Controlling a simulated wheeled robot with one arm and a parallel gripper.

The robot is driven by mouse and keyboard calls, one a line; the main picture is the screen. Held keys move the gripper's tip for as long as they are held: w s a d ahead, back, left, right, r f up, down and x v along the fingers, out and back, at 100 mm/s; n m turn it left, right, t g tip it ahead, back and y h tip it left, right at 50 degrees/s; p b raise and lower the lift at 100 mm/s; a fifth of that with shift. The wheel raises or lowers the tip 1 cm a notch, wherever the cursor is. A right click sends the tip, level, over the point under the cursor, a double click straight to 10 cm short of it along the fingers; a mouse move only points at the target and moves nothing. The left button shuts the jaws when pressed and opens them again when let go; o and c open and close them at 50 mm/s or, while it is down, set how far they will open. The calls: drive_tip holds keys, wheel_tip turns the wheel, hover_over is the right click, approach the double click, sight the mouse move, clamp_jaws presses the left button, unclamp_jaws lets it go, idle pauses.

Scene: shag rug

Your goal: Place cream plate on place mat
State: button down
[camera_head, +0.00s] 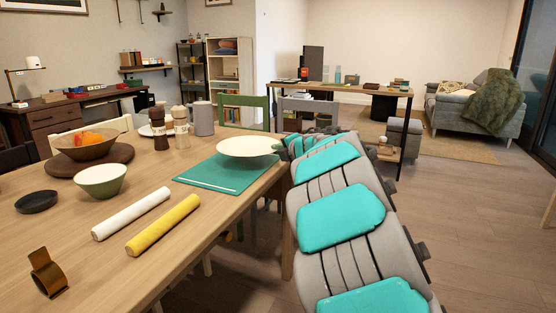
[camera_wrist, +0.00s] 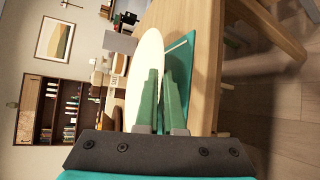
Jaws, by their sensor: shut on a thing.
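The cream plate (camera_head: 250,146) is at the right edge of the table, over the far part of the green place mat (camera_head: 205,172). My gripper (camera_head: 284,148) is shut on the plate's right rim. In the wrist view, the green fingers of my gripper (camera_wrist: 160,82) pinch the rim of the plate (camera_wrist: 147,62). The plate is roughly level and appears slightly above the mat (camera_wrist: 191,62), with a shadow below it. A thin pale strip lies along the mat's near side. Part of the mat is hidden behind the plate.
A white roll (camera_head: 131,213) and a yellow roll (camera_head: 163,225) lie left of the mat. A green chair (camera_head: 244,104) is behind.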

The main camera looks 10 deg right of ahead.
sight(278, 168)
drive_tip(key=shift+f+b, duration=0.45)
drive_tip(key=shift+f, duration=1.1)
drive_tip(key=c, duration=1.3)
unclamp_jaws()
drive_tip(key=shift+f, duration=0.1)
drive_tip(key=v, duration=1.2)
